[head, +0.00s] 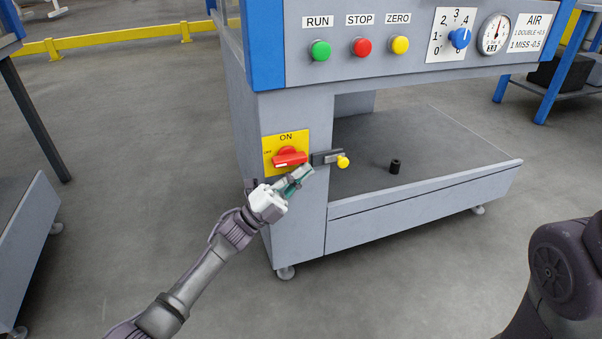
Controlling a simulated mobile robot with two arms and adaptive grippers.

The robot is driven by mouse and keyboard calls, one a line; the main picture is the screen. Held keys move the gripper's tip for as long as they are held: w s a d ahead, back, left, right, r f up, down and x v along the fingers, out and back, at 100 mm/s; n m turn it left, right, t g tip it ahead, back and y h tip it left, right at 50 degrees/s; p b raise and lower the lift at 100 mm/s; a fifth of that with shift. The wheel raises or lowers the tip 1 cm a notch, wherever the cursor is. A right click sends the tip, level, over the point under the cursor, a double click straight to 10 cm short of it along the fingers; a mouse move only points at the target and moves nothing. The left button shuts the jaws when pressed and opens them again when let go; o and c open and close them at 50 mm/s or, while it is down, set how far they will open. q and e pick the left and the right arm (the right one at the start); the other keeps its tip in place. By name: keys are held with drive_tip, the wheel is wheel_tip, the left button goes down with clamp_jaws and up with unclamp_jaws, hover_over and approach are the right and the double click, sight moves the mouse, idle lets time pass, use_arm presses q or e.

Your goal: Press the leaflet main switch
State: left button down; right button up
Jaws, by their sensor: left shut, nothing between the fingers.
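The main switch is a red rotary handle (290,159) on a yellow plate (270,143) marked ON at the top and OFF at the left. It sits on the grey front leg of the machine, below the control panel. The handle lies roughly sideways, with its white-marked end to the left. My left gripper (305,172) is shut and empty, its fingertips just below and right of the handle. I cannot tell whether they touch it. My right gripper is out of view; only part of my right arm shows at the lower right.
A dark latch with a yellow knob (343,162) sticks out right of the switch. A small black cylinder (395,166) stands on the machine's lower shelf (450,150). Green RUN (320,50), red STOP (362,47) and yellow ZERO (400,45) buttons are above.

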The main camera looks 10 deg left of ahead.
use_arm(q)
wheel_tip(320, 180, down, 14)
drive_tip(key=b, duration=0.2)
drive_tip(key=shift+b, duration=0.35)
idle(0.5)
